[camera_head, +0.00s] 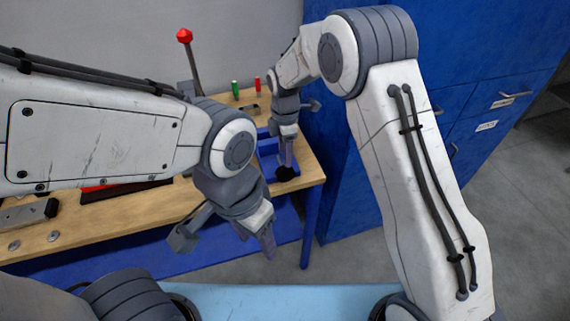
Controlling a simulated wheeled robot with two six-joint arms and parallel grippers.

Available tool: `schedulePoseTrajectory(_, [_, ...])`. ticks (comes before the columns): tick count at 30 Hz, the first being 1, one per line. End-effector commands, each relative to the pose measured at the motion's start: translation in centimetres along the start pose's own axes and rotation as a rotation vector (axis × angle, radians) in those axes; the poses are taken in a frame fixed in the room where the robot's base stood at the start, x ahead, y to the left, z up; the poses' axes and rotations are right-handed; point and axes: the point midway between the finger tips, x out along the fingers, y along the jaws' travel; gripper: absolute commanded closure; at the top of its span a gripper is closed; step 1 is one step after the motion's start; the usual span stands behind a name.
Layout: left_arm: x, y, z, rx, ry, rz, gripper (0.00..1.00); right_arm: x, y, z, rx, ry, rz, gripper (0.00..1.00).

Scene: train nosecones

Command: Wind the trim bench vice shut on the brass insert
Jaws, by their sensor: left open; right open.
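The blue bench vice (267,147) stands at the right end of the wooden bench, partly hidden behind my arms. A dark round knob (287,173) shows at its front, low by the bench edge. I cannot make out the brass insert or the gap between the vice jaws. My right gripper (300,130) is open, pointing down, with one finger in front of the vice and just above the knob. I cannot tell if it touches. My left gripper (225,240) is open and empty, in front of the bench's front edge, lower and nearer than the vice.
The wooden bench (130,217) runs along the grey wall. A lever with a red knob (184,36), a green piece (235,88) and a red piece (257,84) stand at the back. A grey metal block (25,215) lies at left. Blue cabinets (350,180) stand close on the right.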

Motion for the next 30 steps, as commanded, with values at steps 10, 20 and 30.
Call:
schedulePoseTrajectory(10, [-2.2,0.2,-0.1,-0.001,0.0,0.0,0.43,5.9,-0.1,0.1,0.001,0.001,-0.004,0.43])
schedulePoseTrajectory(20, [-2.4,0.2,-0.1,0.001,0.0,0.0,0.43,7.4,0.0,0.1,0.001,0.002,0.0,0.43])
schedulePoseTrajectory(30, [-2.4,0.2,-0.1,0.0,0.0,0.0,0.43,7.4,0.0,0.0,0.001,0.002,-0.001,1.0])
